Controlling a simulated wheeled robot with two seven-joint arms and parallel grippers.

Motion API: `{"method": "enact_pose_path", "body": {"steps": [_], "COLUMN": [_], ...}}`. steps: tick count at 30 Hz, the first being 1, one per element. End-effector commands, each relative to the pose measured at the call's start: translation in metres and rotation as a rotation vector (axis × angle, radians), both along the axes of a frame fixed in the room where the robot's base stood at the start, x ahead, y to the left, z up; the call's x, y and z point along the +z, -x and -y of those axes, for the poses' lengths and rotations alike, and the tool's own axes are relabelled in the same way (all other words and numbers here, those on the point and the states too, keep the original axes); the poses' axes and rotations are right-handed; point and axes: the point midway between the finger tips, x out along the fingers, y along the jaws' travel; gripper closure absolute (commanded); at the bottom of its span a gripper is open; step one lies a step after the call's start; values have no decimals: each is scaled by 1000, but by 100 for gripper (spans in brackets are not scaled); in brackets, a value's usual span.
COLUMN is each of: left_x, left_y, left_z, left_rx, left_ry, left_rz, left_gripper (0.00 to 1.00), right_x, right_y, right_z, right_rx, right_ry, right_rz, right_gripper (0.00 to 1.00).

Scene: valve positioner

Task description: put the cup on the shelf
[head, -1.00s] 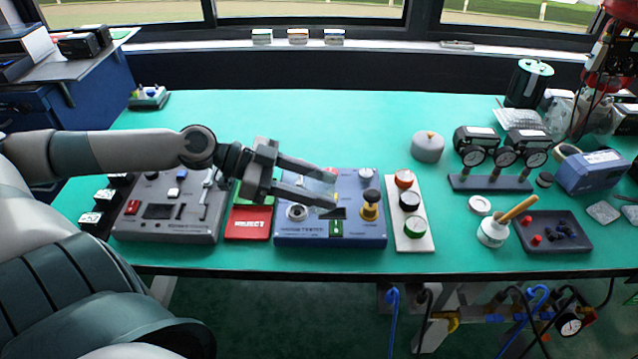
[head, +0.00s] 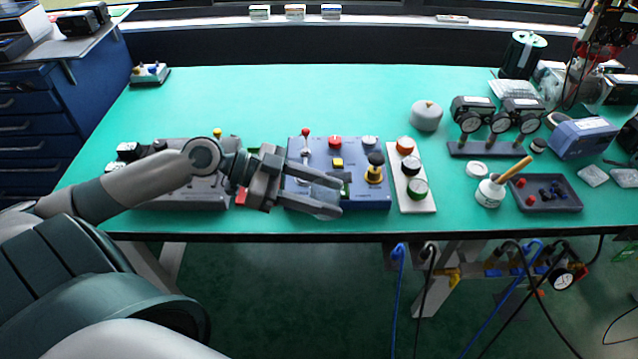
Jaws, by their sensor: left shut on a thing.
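I cannot make out a plain cup or a shelf in the head view. The most cup-like thing is a small white pot (head: 488,194) at the right, with a wooden-handled tool standing tilted in it. My left gripper (head: 342,197) is over the near middle of a blue control box (head: 371,201), far left of the pot. Its two fingers point right and show a gap between them. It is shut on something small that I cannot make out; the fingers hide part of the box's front. My right gripper is not in view.
A switch strip (head: 412,200) stands right of the blue box. A dark tray (head: 550,207), a gauge stand (head: 490,152) and a grey domed weight (head: 426,117) are farther right. My left arm covers much of a grey box (head: 190,200). The green table's (head: 270,95) back middle is clear.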

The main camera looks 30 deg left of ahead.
Motion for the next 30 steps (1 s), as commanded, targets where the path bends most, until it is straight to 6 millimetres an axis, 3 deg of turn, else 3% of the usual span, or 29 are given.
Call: {"method": "enact_pose_path", "body": {"steps": [15,30], "left_x": [-40,-46], "left_y": [-21,-26], "left_z": [47,54], "left_rx": [82,104], "left_ry": [0,-5], "left_rz": [-1,-9], "left_gripper": [80,80], "right_x": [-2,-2], "right_y": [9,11], "right_z": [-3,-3], "right_rx": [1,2], "right_ry": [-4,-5], "right_rz": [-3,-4], "right_gripper": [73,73]}}
